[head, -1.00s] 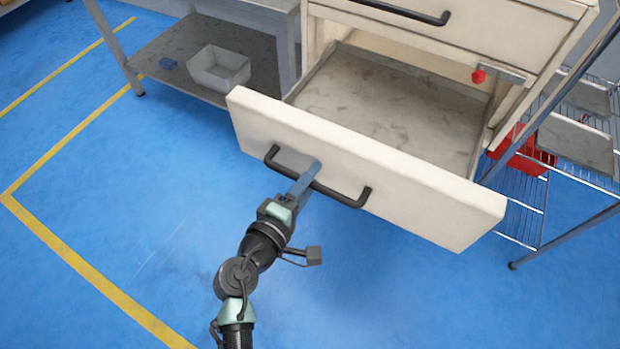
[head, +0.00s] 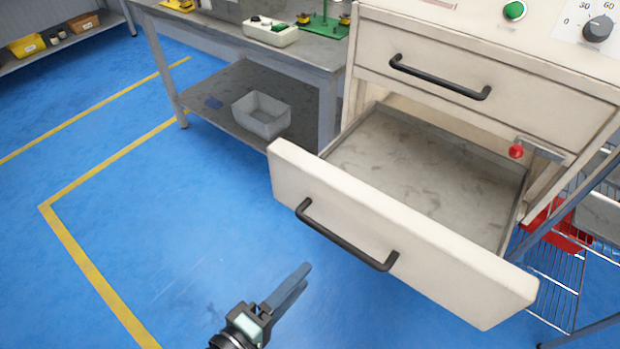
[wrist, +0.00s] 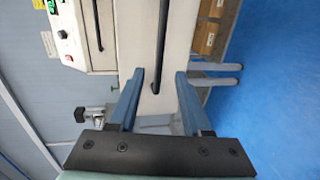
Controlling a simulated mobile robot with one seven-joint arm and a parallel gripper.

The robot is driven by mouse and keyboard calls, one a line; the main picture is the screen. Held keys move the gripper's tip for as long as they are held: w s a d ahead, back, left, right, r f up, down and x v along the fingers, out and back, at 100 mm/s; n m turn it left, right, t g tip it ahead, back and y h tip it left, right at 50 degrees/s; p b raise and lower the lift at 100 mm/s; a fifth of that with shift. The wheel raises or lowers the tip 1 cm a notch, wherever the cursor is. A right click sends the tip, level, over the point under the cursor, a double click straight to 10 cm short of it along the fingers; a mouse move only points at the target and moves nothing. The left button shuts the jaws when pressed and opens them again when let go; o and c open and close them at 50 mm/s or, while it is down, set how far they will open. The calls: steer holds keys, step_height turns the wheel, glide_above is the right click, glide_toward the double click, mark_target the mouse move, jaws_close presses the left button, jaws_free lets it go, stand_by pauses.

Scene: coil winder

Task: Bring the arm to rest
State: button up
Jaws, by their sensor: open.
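My gripper (head: 296,283) is low in the head view, in front of the open lower drawer (head: 390,240) and apart from its black handle (head: 345,236). Its blue fingers point toward the drawer front. In the wrist view my gripper (wrist: 162,88) shows two blue fingers spread apart with nothing held between them. The drawer front (wrist: 135,30) and its dark handle (wrist: 160,45) lie beyond the fingertips. The drawer is pulled well out and its visible inside is empty. Most of my arm is outside the head view.
The upper drawer (head: 440,80) is shut. A grey bench (head: 250,60) with a bin (head: 262,115) on its lower shelf stands at left. A wire rack (head: 565,275) with a red bin (head: 560,225) stands at right. Blue floor (head: 160,220) is open at left.

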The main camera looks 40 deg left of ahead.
steer(key=shift+s, duration=0.2)
stand_by(0.4)
steer(key=w+d+r+m+t+h, duration=0.1)
steer(key=w+d+r+m, duration=0.1)
steer(key=w+r+m, duration=0.4)
steer(key=w+d+r+m+t, duration=0.1)
steer(key=w+d+r+m, duration=0.15)
steer(key=w+r, duration=0.55)
steer(key=w+d+r+m+t, duration=0.1)
steer(key=d+r+m+t, duration=0.15)
steer(key=r, duration=0.75)
steer(key=w+d+r+m+t, duration=0.1)
steer(key=w+d+r+m, duration=0.15)
steer(key=r, duration=0.65)
steer(key=s+d+r+m+t+y, duration=0.1)
steer(key=s+d+r+m+t, duration=0.25)
steer(key=r, duration=0.85)
steer(key=s+d+r+m+t, duration=0.1)
steer(key=s+d+r+t, duration=0.2)
steer(key=s+d+r, duration=0.55)
steer(key=w+a+r+p, duration=0.1)
steer(key=a+r+p, duration=0.1)
steer(key=r+p, duration=1.1)
steer(key=a+r+p, duration=0.2)
steer(key=r+p, duration=1.2)
steer(key=r, duration=0.2)
steer(key=shift+w+a+r+y, duration=0.2)
steer(key=shift+w+a+y, duration=0.1)
steer(key=shift+w, duration=0.1)
